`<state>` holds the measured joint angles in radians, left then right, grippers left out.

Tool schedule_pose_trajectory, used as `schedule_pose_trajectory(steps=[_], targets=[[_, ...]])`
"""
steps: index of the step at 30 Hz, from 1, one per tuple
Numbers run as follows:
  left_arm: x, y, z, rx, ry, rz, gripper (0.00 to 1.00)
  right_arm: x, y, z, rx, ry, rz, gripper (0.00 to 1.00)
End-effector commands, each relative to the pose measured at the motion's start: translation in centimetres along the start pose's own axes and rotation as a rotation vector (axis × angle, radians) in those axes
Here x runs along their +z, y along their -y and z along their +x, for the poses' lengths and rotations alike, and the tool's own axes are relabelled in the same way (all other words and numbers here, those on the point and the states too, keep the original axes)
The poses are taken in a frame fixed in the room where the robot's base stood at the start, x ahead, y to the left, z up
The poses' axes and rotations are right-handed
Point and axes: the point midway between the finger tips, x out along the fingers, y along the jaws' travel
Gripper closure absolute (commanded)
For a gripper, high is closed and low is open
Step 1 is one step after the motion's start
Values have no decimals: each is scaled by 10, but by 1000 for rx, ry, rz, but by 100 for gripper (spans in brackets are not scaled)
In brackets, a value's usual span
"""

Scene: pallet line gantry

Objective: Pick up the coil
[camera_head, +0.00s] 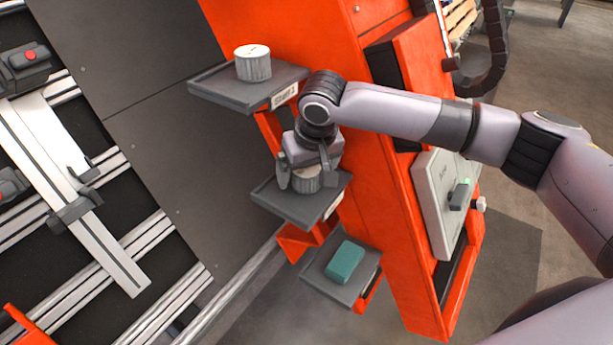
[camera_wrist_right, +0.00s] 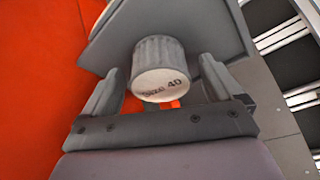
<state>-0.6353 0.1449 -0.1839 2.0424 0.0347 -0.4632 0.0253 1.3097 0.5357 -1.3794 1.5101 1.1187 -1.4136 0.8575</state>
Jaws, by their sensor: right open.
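A light grey, ribbed cylinder (camera_head: 305,184), which looks like the coil, stands on the middle shelf (camera_head: 290,207) of the orange gantry column. In the right wrist view the cylinder (camera_wrist_right: 160,66) shows its white lettered end, and a shelf plate (camera_wrist_right: 112,42) is behind it. My right gripper (camera_head: 305,176) is at this shelf, with its fingers open on either side of the cylinder. In the wrist view gaps show between the fingers (camera_wrist_right: 160,88) and the cylinder. The gripper hides part of the cylinder in the head view. My left gripper is not in view.
A similar ribbed cylinder (camera_head: 253,64) stands on the labelled upper shelf (camera_head: 222,90). A teal block (camera_head: 345,262) lies on the lower shelf (camera_head: 322,279). The orange column (camera_head: 375,200) carries a grey control box (camera_head: 437,205). Rails (camera_head: 75,185) run on the left.

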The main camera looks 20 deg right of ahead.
Motion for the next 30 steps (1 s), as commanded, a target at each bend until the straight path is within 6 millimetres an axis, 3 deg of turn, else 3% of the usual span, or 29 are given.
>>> schedule_pose_trajectory(steps=[5,12,23,30], targets=[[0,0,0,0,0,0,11,0,0,0,0,0,-1,7],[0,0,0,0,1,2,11,0,0,0,0,0,-1,78],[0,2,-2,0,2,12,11,-2,0,-6,-1,-3,0,78],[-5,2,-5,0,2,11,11,-13,1,-37,-2,-7,-1,78]])
